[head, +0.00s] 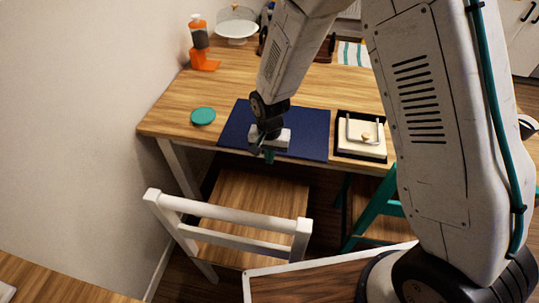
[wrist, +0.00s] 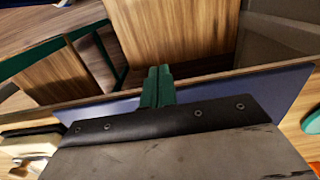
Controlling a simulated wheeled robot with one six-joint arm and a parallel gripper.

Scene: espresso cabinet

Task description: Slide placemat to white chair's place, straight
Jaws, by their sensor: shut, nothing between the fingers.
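The dark blue placemat (head: 312,132) lies flat on the wooden table by its front edge, behind the white chair (head: 230,212). Its near edge looks roughly parallel to the table edge; its middle appears slightly right of the chair seat's middle. My gripper (head: 268,155) is shut and empty, pointing down over the placemat's near edge. In the wrist view the green fingers (wrist: 158,72) are together in front of the blue placemat (wrist: 280,88). I cannot tell whether the fingertips touch it. My gripper covers part of the placemat.
A green coaster (head: 203,116) lies left of the placemat. A black-rimmed tray (head: 344,152) with pale items stands close on its right. A green chair (head: 372,212) is at the right. An orange dispenser (head: 200,45) and a cake stand (head: 237,30) stand farther back. Table left of the placemat is mostly clear.

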